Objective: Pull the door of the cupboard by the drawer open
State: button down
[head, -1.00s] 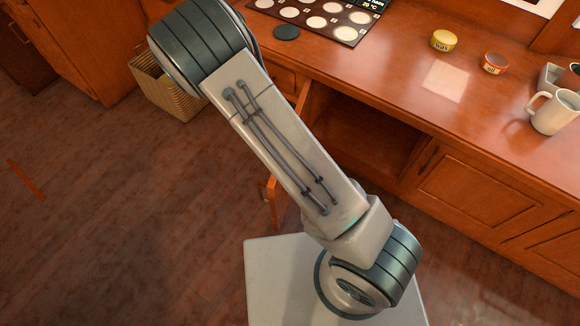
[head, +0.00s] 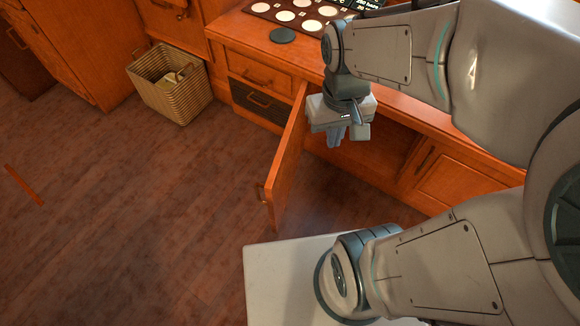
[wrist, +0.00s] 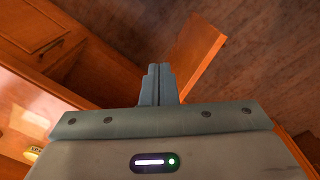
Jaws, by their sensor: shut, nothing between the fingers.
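The cupboard door (head: 287,163) stands swung well out from the counter front, with its small handle (head: 262,193) near the free edge. The open cupboard (head: 385,150) behind it is partly hidden by my arm. The drawer (head: 260,72) left of the door is closed. My gripper (head: 336,138) is shut and empty, pointing down to the right of the door, on its inner side, in front of the cupboard opening. In the wrist view the closed fingers (wrist: 159,82) show just left of the door panel (wrist: 196,52), with a gap not clearly readable.
A dark-fronted drawer (head: 262,104) sits below the closed drawer. A wicker basket (head: 172,88) stands on the floor at the left. The counter (head: 250,32) holds a tray of round discs (head: 300,14) and a dark disc (head: 283,35).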

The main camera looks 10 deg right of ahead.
aim_at(280, 180)
jog(key=k, duration=0.95)
jog(key=u, duration=1.3)
jog(key=i, duration=0.75)
jog(key=z, duration=1.45)
